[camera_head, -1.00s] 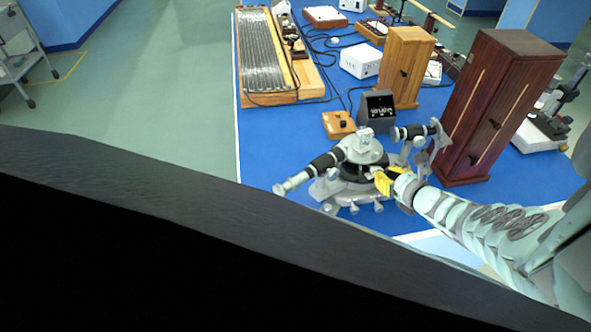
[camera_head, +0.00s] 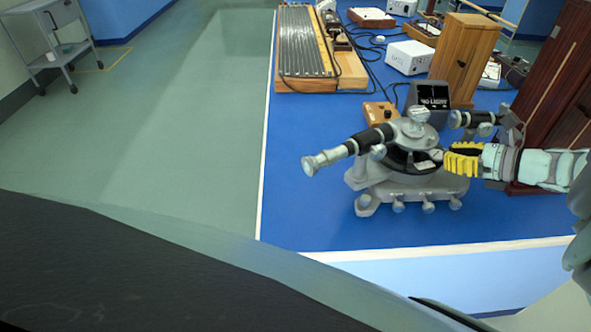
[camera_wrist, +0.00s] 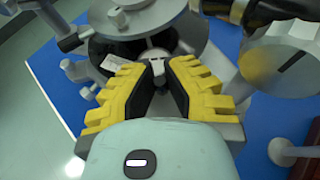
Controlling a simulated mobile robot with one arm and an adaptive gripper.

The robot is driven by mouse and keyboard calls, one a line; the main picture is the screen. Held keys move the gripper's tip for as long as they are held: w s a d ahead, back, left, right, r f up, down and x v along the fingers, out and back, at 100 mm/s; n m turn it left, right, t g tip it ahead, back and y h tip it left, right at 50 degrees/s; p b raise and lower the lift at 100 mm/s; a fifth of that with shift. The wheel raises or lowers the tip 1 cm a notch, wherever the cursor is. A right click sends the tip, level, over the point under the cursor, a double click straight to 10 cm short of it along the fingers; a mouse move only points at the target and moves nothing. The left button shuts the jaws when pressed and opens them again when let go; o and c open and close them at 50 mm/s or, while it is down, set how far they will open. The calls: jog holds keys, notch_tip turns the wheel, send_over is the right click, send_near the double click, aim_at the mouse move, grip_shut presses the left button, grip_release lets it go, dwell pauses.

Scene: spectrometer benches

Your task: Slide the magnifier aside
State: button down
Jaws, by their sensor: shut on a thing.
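The grey spectrometer (camera_head: 415,185) stands on the blue bench top, with its black telescope (camera_head: 355,146) pointing left and its collimator (camera_head: 470,119) pointing right. My gripper (camera_head: 449,160) reaches in from the right at the edge of its round dark plate. In the wrist view, the yellow-padded fingers of my gripper (camera_wrist: 158,78) are shut on a small pale grey tab, seemingly the magnifier (camera_wrist: 157,67), at the plate's rim. The fingers hide most of it, and its lens is not clear to see.
A lamp box (camera_head: 428,101) and a small orange wooden box (camera_head: 380,112) stand just behind the spectrometer. Tall wooden cabinets (camera_head: 463,60) rise behind and to the right. The bench is clear left of the spectrometer. A trolley (camera_head: 55,45) stands far left.

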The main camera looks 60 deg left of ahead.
jog(key=shift+a, duration=0.1)
jog(key=shift+f, duration=0.1)
dwell(0.3)
jog(key=c, duration=1)
grip_release()
jog(key=shift+w, duration=0.1)
jog(key=v, duration=1.2)
